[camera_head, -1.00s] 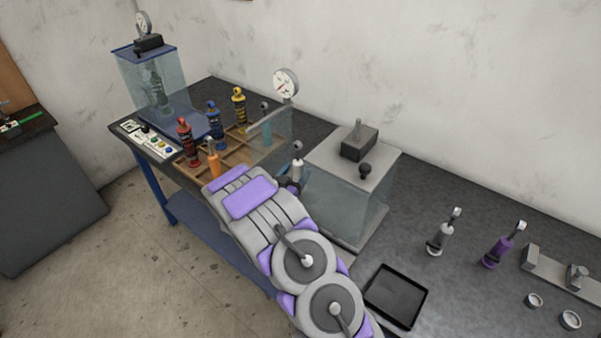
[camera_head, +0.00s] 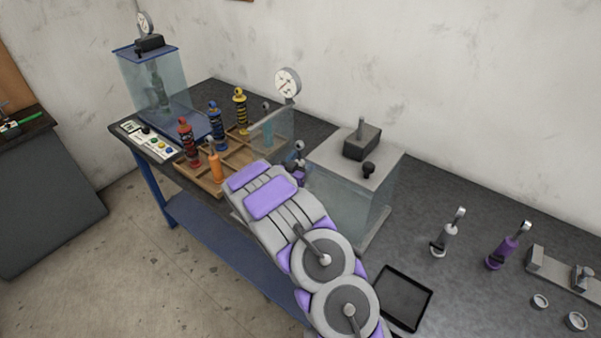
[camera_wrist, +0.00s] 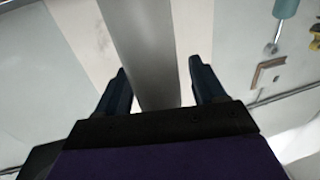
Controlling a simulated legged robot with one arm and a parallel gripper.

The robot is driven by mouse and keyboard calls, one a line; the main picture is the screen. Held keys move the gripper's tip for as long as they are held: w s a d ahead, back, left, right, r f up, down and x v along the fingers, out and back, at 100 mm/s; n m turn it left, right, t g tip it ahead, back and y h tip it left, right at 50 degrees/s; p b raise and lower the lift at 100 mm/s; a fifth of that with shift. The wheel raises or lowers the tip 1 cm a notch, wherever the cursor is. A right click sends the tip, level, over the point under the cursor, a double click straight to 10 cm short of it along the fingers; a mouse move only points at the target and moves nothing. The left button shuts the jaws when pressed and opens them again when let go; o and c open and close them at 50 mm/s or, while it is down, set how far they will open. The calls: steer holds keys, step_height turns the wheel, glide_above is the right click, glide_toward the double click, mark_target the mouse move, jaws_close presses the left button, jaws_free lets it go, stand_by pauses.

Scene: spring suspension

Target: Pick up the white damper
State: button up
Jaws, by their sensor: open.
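My gripper (camera_wrist: 162,88) is open in the wrist view, with a dark finger on each side of a grey cylinder (camera_wrist: 145,45). In the head view my arm reaches to the left of the clear box, and the gripper is mostly hidden behind the arm. A pale damper top (camera_head: 299,146) shows just beyond it; its body is hidden. A whitish-grey damper (camera_head: 447,236) with a dark band stands upright on the right of the bench, well apart from my gripper.
The clear box with a grey lid (camera_head: 384,160) stands close right of my gripper. A wooden rack (camera_head: 205,184) with red, blue, yellow and orange dampers is to the left. A purple damper (camera_head: 505,248) and a black tray (camera_head: 404,296) are to the right.

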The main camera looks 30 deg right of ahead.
steer(key=shift+a, duration=0.3)
steer(key=shift+c, duration=0.3)
steer(key=shift+a+r, duration=0.1)
steer(key=shift+a, duration=0.05)
steer(key=c, duration=0.3)
steer(key=shift+d, duration=0.6)
steer(key=c, duration=0.6)
steer(key=shift+a+f, duration=0.1)
steer(key=shift+f, duration=0.1)
steer(key=c, duration=0.3)
steer(key=shift+a, duration=0.2)
jaws_close()
steer(key=shift+r, duration=0.1)
